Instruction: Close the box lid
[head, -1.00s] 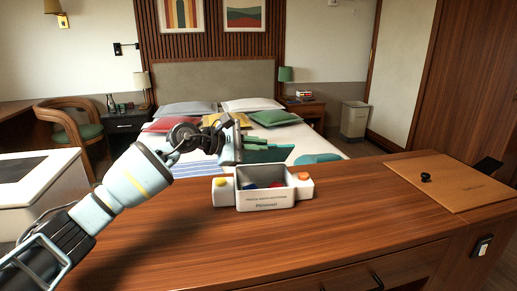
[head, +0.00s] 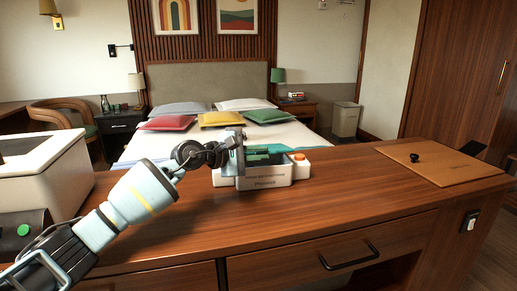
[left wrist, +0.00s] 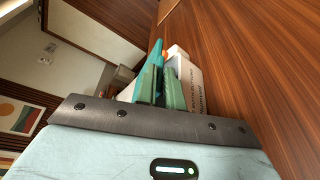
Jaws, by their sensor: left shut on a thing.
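The white box (head: 268,183) with printed text on its front stands on the wooden counter. Its right side pod has an orange top (head: 299,156). My left gripper (head: 262,155) reaches over the box from the left and hides its left part and most of its inside. In the left wrist view, a teal lid panel (left wrist: 156,55) stands raised by the white box (left wrist: 188,80). The green fingers (left wrist: 162,90) of my left gripper are shut on the lid's edge; the exact contact is partly hidden. My right gripper is not in view.
A wooden board with a black knob (head: 415,158) lies at the counter's right. A white appliance (head: 40,175) stands at the left. The counter (head: 340,200) between box and board is clear. A bed with pillows (head: 222,118) is behind.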

